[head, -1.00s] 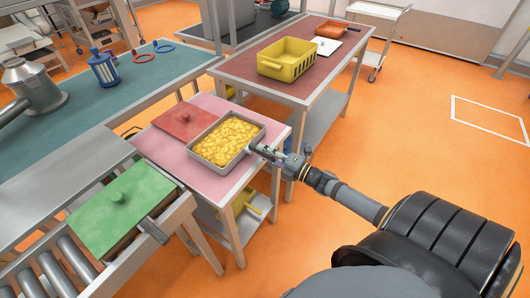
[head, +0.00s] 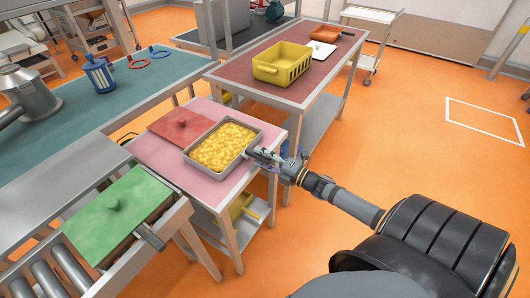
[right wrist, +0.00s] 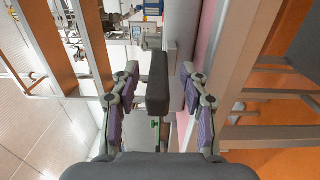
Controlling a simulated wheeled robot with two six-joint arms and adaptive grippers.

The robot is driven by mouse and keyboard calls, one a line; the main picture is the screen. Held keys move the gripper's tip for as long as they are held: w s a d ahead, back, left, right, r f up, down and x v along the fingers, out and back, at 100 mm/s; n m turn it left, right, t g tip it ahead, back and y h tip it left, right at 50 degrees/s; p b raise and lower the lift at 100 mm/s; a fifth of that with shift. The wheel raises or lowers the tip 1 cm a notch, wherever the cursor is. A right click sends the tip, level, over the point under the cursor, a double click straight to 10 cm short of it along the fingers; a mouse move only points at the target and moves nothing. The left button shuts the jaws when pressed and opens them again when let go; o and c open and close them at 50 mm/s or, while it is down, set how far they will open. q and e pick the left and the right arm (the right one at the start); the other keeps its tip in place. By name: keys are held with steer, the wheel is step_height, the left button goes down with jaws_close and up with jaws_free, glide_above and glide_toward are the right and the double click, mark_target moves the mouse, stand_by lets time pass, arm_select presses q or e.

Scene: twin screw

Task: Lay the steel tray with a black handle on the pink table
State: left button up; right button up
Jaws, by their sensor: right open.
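The steel tray (head: 187,157) has a yellow filling and appears to rest on the pink table (head: 190,190), near its right side. Its black handle (right wrist: 157,84) shows in the right wrist view, between the spread fingers. My right gripper (head: 258,156) is at the tray's right end in the head view. In the right wrist view the right gripper (right wrist: 158,92) is open, with a finger on each side of the handle and visible gaps to it. The pink table (right wrist: 210,35) also shows there as a strip at upper right. My left gripper is out of view.
A red lid (head: 168,131) lies on the pink table behind the tray. A green-lidded tray (head: 115,212) sits on rollers at lower left. A yellow basket (head: 280,72) stands on the dark red table (head: 235,76) behind. Orange floor is clear at right.

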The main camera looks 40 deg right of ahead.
steer(key=v, duration=1.2)
steer(key=s+d+f+m+g+h, duration=0.2)
steer(key=d+f+m+h, duration=0.3)
steer(key=d+f, duration=0.5)
steer(key=s+d+f+m+g+h, duration=0.1)
steer(key=s+f+m+g+h, duration=0.25)
steer(key=f, duration=0.65)
steer(key=s+d+f+m+g+h, duration=0.1)
steer(key=s+d+f+m+g, duration=0.1)
steer(key=s+f+m, duration=0.65)
steer(key=s+a+f+m+g+y, duration=0.1)
steer(key=s+a+f+g, duration=0.3)
steer(key=s+a+f, duration=0.4)
steer(key=s+a+f+m+g+y, duration=0.1)
steer(key=s+a+f+m+g, duration=0.3)
steer(key=s+a+f, duration=0.4)
steer(key=a+f, duration=0.4)
steer(key=a, duration=0.1)
steer(key=shift+a, duration=0.3)
